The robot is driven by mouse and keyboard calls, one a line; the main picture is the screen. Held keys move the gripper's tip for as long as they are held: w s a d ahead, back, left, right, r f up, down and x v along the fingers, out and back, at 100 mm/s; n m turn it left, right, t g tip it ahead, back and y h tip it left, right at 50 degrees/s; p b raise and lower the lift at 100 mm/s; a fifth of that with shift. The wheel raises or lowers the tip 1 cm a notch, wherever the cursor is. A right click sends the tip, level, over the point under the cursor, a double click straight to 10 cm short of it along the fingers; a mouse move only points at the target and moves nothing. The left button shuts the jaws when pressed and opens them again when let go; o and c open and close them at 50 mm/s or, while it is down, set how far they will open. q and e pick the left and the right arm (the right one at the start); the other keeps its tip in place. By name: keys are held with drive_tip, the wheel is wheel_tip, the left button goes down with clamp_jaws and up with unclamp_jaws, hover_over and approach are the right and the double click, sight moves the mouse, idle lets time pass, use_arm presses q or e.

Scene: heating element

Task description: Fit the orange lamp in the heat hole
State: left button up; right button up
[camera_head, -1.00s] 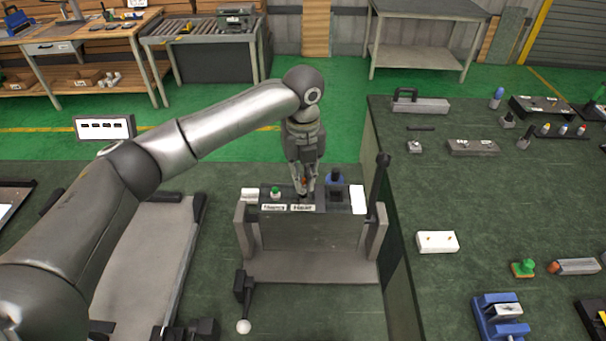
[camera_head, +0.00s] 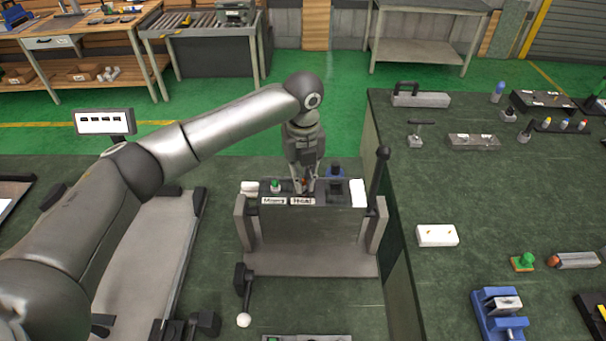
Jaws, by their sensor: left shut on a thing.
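A dark fixture (camera_head: 310,222) stands on the green bench, with two small white labels on its front edge; the right label appears to read Heat (camera_head: 302,201). My left gripper (camera_head: 303,186) points down at the top of the fixture, just behind the Heat label. It is shut on the orange lamp (camera_head: 304,183), of which only a small orange bit shows between the fingers. The hole beneath is hidden, so I cannot tell how far in the lamp sits. A green lamp (camera_head: 275,186) stands behind the left label. My right gripper is not in view.
A tall black lever (camera_head: 379,180) rises at the fixture's right. A ball-ended handle (camera_head: 243,300) lies in front. The right bench (camera_head: 470,200) holds several parts.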

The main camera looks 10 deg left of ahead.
use_arm(q)
drive_tip(key=shift+f, duration=0.3)
drive_tip(key=shift+o, duration=1.3)
drive_tip(key=o, duration=0.5)
wheel_tip(320, 180, up, 12)
drive_tip(key=shift+s+f, duration=0.1)
drive_tip(key=shift+f, duration=0.05)
